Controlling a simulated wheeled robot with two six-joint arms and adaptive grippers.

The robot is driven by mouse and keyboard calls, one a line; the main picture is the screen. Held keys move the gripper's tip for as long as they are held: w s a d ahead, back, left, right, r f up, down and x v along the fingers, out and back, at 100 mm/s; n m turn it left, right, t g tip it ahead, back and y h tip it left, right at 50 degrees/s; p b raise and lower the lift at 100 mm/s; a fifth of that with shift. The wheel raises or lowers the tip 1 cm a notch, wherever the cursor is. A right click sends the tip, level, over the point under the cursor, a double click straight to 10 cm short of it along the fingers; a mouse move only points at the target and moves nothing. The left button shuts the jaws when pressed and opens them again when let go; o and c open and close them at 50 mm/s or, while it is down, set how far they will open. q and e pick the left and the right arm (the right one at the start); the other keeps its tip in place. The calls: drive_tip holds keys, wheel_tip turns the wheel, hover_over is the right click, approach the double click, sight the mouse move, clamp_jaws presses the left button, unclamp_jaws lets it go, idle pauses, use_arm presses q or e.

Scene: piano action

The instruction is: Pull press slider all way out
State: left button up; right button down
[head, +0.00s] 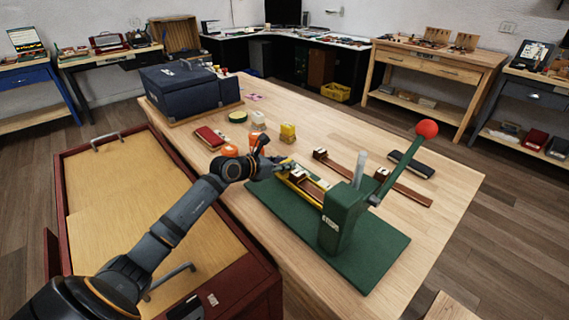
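The green press (341,219) stands on a green base plate (375,258) on the wooden table. Its lever ends in a red ball (427,129), raised at the upper right. The press slider (308,187), a yellow-edged tray with wooden and pale parts on it, sticks out of the press toward the upper left. My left gripper (280,166) is at the slider's outer end, close to it or touching it. Whether its fingers are closed on the slider is too small to tell. My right gripper is not in view.
A wooden strip with small blocks (368,176) and a dark case (411,165) lie behind the press. A red case (210,138), orange, white and yellow small items, and a dark blue box (185,88) are farther left. The table's right end (450,190) is clear.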

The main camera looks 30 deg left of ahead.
use_arm(q)
drive_tip(key=shift+s+a, duration=0.15)
drive_tip(key=shift+s, duration=0.05)
drive_tip(key=v, duration=0.6)
drive_tip(key=shift+a, duration=0.45)
drive_tip(key=shift+s+r, duration=0.15)
drive_tip(key=shift+s, duration=0.15)
drive_tip(key=shift+s+d+r, duration=0.1)
drive_tip(key=shift+s+d, duration=0.05)
drive_tip(key=shift+d, duration=0.25)
drive_tip(key=shift+r, duration=0.1)
